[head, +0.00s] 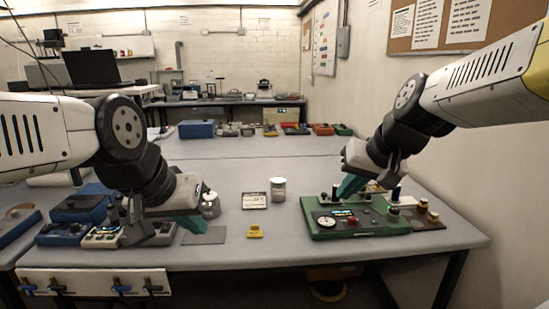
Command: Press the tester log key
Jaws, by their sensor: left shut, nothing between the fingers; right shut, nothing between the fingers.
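The green tester (325,230) sits on the right part of the table, with a round dial, a small lit display and several small knobs or keys on top. I cannot tell which of these is the log key. My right gripper (348,187) is shut and empty, its teal fingers pointing down over the back of the tester; whether they touch it is unclear. My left gripper (197,226) is shut and empty, low over the table at the left, beside a flat grey pad (205,237). A grey-white cylinder (278,190) stands upright on the table left of the tester.
A yellow block (255,232) and a small labelled card (255,201) lie mid-table. A brown tray (431,224) with small cylinders adjoins the tester's right side. Blue and grey boxes (80,210) stand at the left. The table middle is mostly clear.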

